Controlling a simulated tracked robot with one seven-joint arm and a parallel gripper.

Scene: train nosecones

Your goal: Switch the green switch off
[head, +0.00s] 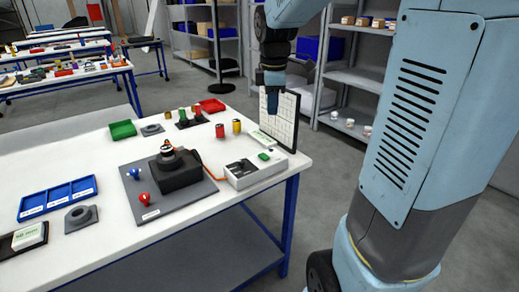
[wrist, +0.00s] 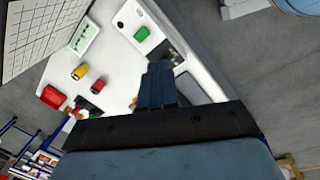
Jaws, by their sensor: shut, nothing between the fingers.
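The green switch (head: 264,156) sits on top of a white box (head: 242,175) near the right edge of the white table. In the wrist view the green switch (wrist: 141,34) is on the white box (wrist: 132,17), a little beyond and left of my fingertips. My gripper (head: 272,108) is shut and empty. It points down above the table, higher than the switch, in front of the gridded board in the head view. My shut fingers (wrist: 159,68) also show in the wrist view. Whether the switch is on or off cannot be told.
The gridded upright board (head: 279,118) stands at the table's right end, close to my gripper. Red and yellow cylinders (head: 220,130) stand left of it. A grey plate (head: 145,208) carries a black block and red and blue knobs. An orange cable joins block and box.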

